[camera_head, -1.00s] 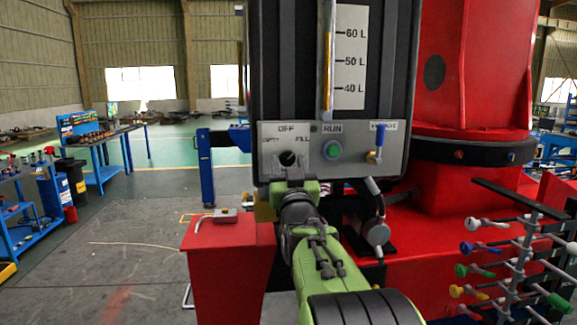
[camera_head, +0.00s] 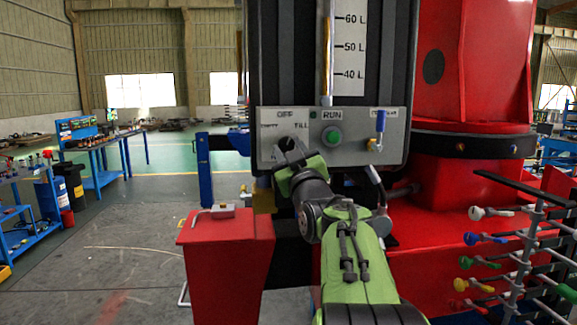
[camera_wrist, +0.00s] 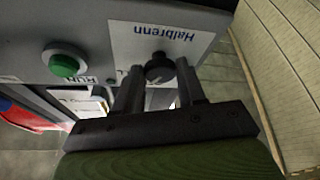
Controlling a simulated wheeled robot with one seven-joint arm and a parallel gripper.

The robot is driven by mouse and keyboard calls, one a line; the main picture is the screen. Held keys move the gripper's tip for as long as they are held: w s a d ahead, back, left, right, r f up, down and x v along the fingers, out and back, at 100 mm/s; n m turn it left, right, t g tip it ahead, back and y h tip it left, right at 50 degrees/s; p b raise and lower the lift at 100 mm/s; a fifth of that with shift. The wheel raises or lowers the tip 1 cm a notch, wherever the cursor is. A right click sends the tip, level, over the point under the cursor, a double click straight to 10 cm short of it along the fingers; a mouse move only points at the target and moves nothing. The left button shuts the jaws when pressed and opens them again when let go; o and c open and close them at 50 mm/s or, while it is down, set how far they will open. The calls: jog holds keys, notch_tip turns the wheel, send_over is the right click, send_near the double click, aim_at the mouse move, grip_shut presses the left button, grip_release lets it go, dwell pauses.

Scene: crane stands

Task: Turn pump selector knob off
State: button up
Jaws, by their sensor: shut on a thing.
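The pump selector knob (camera_wrist: 158,68) is small, round and dark, on the grey control panel (camera_head: 352,153). In the wrist view it sits between my two fingertips. My gripper (camera_head: 289,152) is shut on it; the fingers cover most of the knob in the head view. The OFF label is above the knob, with FILL at upper right and another label at upper left. I cannot tell clearly which way the knob points.
A green RUN button (camera_head: 333,137) and a blue-handled valve (camera_head: 378,132) are right of the knob. A red pedestal (camera_head: 227,260) stands below left. A rack with coloured knobs (camera_head: 520,250) is at right. Open floor lies left.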

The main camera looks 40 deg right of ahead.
jog(key=shift+s+d+r+n+y+b, duration=0.1)
jog(key=shift+n+y+b, duration=0.6)
jog(key=shift+n, duration=0.85)
jog(key=shift+s+d+n+y+b, duration=0.1)
jog(key=shift+n+y+b, duration=0.35)
jog(key=shift+n+y, duration=0.8)
jog(key=shift+n+h, duration=0.35)
jog(key=shift+n, duration=0.15)
jog(key=o, duration=1)
jog(key=shift+w, duration=0.1)
jog(key=shift+o, duration=0.2)
jog(key=shift+a, duration=0.1)
